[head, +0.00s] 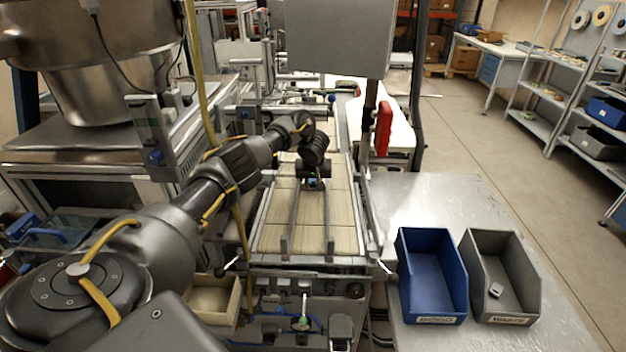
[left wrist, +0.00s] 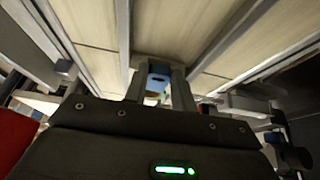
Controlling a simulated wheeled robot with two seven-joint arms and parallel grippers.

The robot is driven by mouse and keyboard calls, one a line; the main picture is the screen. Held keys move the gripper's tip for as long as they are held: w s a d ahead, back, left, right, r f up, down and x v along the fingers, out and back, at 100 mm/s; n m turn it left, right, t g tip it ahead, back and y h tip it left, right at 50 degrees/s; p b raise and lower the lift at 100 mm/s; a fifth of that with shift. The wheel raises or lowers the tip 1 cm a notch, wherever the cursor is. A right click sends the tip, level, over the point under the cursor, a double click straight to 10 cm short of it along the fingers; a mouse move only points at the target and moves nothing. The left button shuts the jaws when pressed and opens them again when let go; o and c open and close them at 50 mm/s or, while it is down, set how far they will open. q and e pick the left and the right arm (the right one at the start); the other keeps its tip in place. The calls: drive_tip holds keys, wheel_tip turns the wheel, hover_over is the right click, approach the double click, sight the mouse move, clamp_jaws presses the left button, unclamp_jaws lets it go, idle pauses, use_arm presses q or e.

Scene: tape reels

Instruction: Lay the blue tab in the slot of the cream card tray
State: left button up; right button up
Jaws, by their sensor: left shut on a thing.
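My left gripper (head: 313,184) is over the pale slatted conveyor bed, pointing down between two long metal rails. It is shut on a small blue piece, which I take as the blue tab (head: 313,182). In the left wrist view the blue tab (left wrist: 157,84) sits between the two fingers of the left gripper (left wrist: 158,70), partly hidden by them. A cream open box (head: 236,302) stands low at the left of the conveyor's front end; I cannot tell whether it is the cream card tray, and no slot shows clearly. My right gripper is not in view.
A blue bin (head: 432,275) and a grey bin (head: 500,275) with a small pale piece inside stand on the metal table (head: 390,190) at right. A grey panel (head: 335,38) on a post rises behind the conveyor (head: 290,240). The conveyor's front part is clear between its rails.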

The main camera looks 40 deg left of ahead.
use_arm(q)
drive_tip(key=o, duration=0.9)
drive_tip(key=shift+o, duration=0.2)
drive_tip(key=shift+r, duration=0.15)
drive_tip(key=p+v, duration=0.7)
drive_tip(key=v, duration=0.5)
drive_tip(key=shift+r+p, duration=0.4)
drive_tip(key=shift+r, duration=0.05)
